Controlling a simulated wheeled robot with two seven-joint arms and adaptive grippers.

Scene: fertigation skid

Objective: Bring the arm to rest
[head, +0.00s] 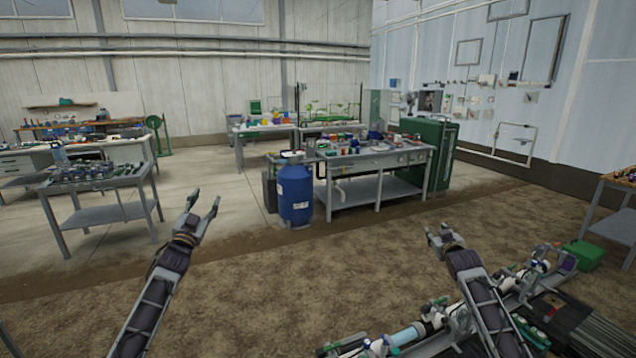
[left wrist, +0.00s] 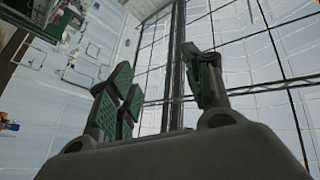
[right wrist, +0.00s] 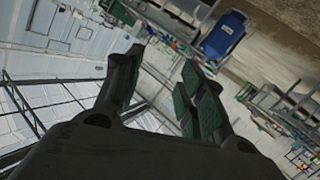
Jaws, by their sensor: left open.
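My left gripper (head: 204,206) is raised in the left half of the head view, its fingers apart and empty. In the left wrist view its fingers (left wrist: 165,90) stand apart with only wall and roof behind them. My right gripper (head: 438,232) is raised right of centre in the head view, in front of the pipe skid (head: 520,290). In the right wrist view its fingers (right wrist: 160,80) stand apart with nothing between them. Neither gripper touches anything.
A blue drum (head: 294,190) stands beside a grey workbench (head: 375,160) full of parts. A smaller table (head: 100,178) with fittings stands at left. A green box (head: 584,254) lies by the skid at right. Bare brown ground lies between my arms.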

